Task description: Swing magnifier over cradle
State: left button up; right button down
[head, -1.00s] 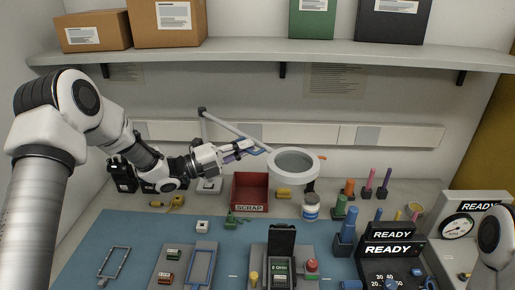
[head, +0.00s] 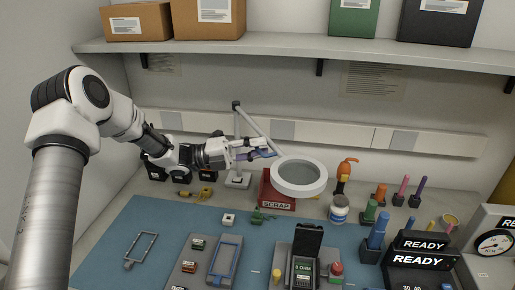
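The magnifier is a white ring with a grey lens (head: 299,176). It hangs from a jointed arm whose post stands at the back of the bench, and it overlaps the red scrap bin in the head view. My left gripper (head: 270,153) is at the ring's upper left, by the magnifier's arm. Its blue-tipped fingers look close to the ring, but I cannot tell whether they touch or are shut. A dark box with its lid up (head: 305,265) stands at the front of the bench. I cannot tell whether it is the cradle. My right gripper is out of view.
The red scrap bin (head: 277,205) is partly behind the ring. A white jar (head: 339,208) and several coloured upright tools stand to the right. A grey plate with a blue frame (head: 225,262) lies front centre. READY displays (head: 420,261) stand at right.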

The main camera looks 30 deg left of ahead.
pick_arm(q)
jog(key=shift+a, duration=0.1)
jog(key=v, duration=1.1)
jog(key=shift+s+a, duration=0.2)
jog(key=shift+a, duration=0.05)
jog(key=shift+f, duration=0.1)
